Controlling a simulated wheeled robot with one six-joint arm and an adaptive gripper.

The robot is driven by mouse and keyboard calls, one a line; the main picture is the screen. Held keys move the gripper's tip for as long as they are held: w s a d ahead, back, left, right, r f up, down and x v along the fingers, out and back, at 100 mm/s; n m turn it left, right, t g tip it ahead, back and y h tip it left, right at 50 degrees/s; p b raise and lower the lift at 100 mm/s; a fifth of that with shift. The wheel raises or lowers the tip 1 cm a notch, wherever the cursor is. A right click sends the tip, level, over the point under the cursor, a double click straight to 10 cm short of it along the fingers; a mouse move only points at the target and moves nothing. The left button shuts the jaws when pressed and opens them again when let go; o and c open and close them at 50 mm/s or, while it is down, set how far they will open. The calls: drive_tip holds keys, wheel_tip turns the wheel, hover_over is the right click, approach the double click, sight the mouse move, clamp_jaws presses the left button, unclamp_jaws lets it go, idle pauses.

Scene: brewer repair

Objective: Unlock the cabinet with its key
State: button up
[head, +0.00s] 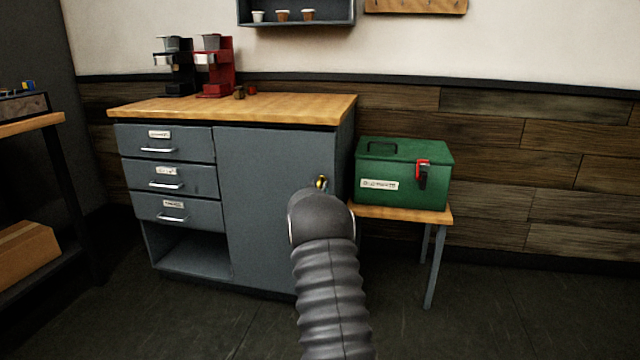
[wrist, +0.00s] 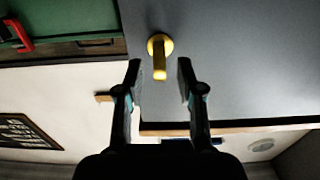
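The grey cabinet (head: 265,190) stands under a wooden top, with its tall door shut. A brass fitting (head: 321,183) sits near the door's right edge. In the wrist view the brass piece (wrist: 159,55) is a round disc on the grey door with a short bar sticking out of it. I cannot tell whether the bar is a key in the lock or part of a handle. My gripper (wrist: 159,75) is open, one finger on each side of the bar, with gaps showing. In the head view my own arm hides the gripper. No separate key is clearly visible.
A green toolbox (head: 405,175) with a red latch stands on a small table (head: 440,216) right of the cabinet. Several drawers (head: 170,180) are shut at left. Two coffee brewers (head: 215,68) stand on the worktop (head: 300,107). A hook board (head: 415,6) hangs above.

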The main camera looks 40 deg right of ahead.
drive_tip(key=shift+x, duration=1.2)
clamp_jaws()
drive_tip(key=shift+d, duration=0.15)
